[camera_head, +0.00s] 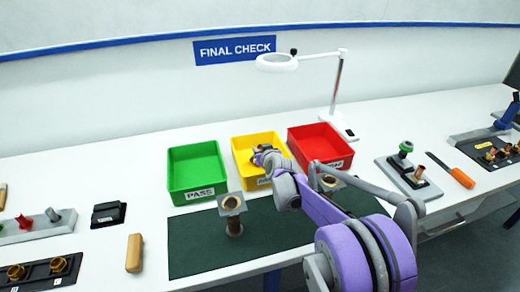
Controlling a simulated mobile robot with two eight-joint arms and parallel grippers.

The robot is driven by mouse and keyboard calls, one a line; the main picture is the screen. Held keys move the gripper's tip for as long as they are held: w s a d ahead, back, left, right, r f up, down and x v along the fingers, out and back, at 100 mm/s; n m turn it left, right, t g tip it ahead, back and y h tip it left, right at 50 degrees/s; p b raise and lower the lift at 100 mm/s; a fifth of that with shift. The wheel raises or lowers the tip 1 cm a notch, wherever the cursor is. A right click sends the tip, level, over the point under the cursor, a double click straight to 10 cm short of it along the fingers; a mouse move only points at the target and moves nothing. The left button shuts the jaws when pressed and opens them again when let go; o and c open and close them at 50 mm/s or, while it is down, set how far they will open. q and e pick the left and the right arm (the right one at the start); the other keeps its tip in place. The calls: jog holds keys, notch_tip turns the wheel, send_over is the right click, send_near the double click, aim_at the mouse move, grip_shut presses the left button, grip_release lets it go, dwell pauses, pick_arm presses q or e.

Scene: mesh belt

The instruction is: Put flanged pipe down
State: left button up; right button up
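A flanged pipe (234,228) stands upright on the dark green mat (200,252), with its square grey flange on top and a copper-brown body below. A second, similar square flange (332,183) shows at the mat's right back, partly hidden behind my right arm. My purple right arm reaches in from the lower right. Its small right gripper (262,153) is over the yellow bin (240,163), apart from the standing pipe in the picture. Whether its fingers are open, or hold anything, is too small to tell. My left gripper is not in view.
A green PASS bin (176,185) and a red bin (300,140) flank the yellow one. A white magnifier lamp (338,90) stands behind. Left are a black box (108,213) and a tan block (134,253); right is a grey fixture (400,185). The mat's left part is clear.

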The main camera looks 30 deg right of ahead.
jog(key=o, duration=0.4)
jog(key=shift+r, duration=0.3)
jog(key=shift+r+p, duration=0.4)
jog(key=shift+r, duration=0.1)
jog(key=v, duration=1.2)
jog(key=shift+f, duration=0.2)
jog(key=shift+s+f, duration=0.1)
